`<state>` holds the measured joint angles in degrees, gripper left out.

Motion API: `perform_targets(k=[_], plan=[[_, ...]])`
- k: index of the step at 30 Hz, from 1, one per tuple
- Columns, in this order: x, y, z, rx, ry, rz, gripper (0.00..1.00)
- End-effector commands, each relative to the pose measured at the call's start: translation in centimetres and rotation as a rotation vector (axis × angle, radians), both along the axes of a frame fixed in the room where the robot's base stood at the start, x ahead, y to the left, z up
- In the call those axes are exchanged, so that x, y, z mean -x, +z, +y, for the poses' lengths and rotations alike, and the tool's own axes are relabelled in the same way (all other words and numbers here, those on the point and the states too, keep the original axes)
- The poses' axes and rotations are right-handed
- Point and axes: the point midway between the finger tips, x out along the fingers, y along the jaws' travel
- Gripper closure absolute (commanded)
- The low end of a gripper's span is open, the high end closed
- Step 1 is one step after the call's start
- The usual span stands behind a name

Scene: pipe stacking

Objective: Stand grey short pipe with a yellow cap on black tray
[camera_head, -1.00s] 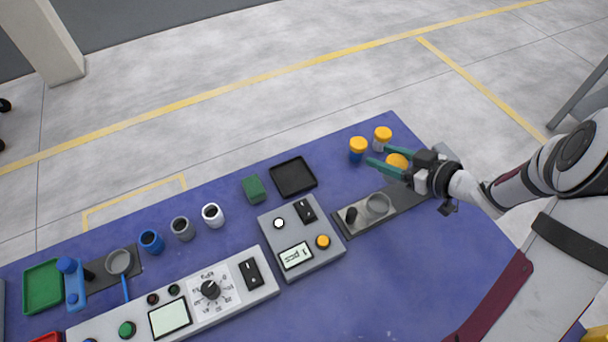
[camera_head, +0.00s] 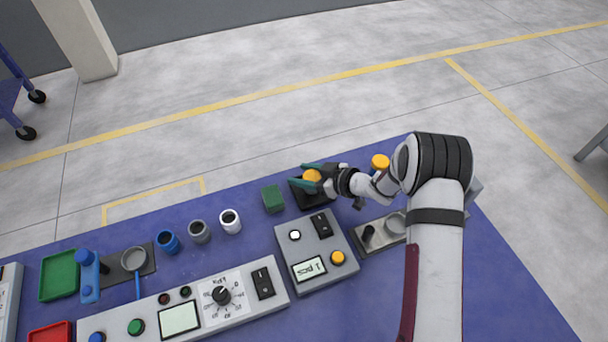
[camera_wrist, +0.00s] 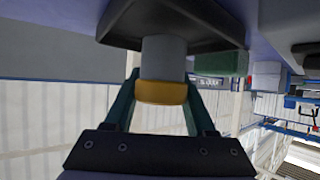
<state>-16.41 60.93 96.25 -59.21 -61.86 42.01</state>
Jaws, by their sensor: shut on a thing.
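My gripper (camera_head: 308,176) is shut on a short pipe with a yellow cap (camera_head: 312,175), over the black tray (camera_head: 299,199). In the wrist view, the pipe's grey body (camera_wrist: 164,58) and yellow cap (camera_wrist: 162,92) show between the two green fingers. The pipe is about upright, cap up, with its lower end at the dark tray (camera_wrist: 205,28). I cannot tell whether it touches the tray floor. In the head view, the gripper and cap hide much of the tray.
A green block (camera_head: 272,198) stands just left of the tray. A grey box with a display (camera_head: 316,245) is in front. Open blue, grey and white cups (camera_head: 199,232) stand further left. Another yellow-capped piece (camera_head: 380,162) is behind my arm, partly hidden.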

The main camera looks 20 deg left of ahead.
Motion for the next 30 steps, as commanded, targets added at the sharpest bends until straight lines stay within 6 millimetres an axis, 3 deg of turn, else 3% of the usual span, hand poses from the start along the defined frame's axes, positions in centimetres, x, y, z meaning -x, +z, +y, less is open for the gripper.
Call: perform_targets(k=[11,12,17,26,30], plan=[[-0.1,-0.9,-0.1,-0.001,-0.002,-0.001,0.99],[-0.1,-1.0,-0.1,-0.001,-0.002,-0.001,0.43],[-0.1,-0.9,-0.1,-0.001,-0.002,-0.001,0.14],[-0.1,-0.6,-0.1,-0.001,-0.001,-0.002,0.14],[0.3,0.7,-2.4,-0.002,-0.005,-0.002,0.14]])
